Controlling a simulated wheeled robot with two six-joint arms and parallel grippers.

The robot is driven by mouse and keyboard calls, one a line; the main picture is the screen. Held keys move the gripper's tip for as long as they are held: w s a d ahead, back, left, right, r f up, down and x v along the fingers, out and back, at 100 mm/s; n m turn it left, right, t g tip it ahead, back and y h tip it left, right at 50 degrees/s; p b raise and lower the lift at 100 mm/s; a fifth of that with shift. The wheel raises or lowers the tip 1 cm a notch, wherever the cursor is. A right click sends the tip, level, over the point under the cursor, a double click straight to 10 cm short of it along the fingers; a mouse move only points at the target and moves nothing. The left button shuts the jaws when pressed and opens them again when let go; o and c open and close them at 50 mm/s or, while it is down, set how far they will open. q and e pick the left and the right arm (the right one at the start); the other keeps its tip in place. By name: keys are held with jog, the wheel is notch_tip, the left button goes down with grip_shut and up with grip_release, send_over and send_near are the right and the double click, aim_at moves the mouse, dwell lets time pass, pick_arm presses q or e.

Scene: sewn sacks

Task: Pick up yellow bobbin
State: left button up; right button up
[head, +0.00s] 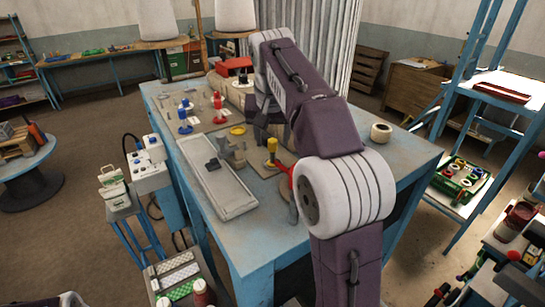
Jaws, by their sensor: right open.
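A yellow bobbin (272,146) stands upright on the blue table, right of the grey tray and close to a red-handled tool. My right arm reaches over the table from the lower right and bends down at its far end. My right gripper (261,133) points down just behind and left of the yellow bobbin, and looks apart from it. It is open; its fingertips are small and dark, and partly hard to make out. My left gripper does not show.
Blue (184,117) and red (218,106) bobbins stand at the table's back left. A flat yellow ring (237,130) lies near the gripper. A long grey tray (222,192) holds a grey fixture. A tape roll (381,132) sits on the right, with bare tabletop around it.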

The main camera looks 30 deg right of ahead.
aim_at(273, 148)
jog(key=x, duration=0.4)
jog(key=shift+w+d+f, duration=0.15)
jog(key=shift+d+f, duration=0.05)
jog(key=shift+a+f, duration=0.1)
jog(key=shift+f, duration=0.1)
grip_shut()
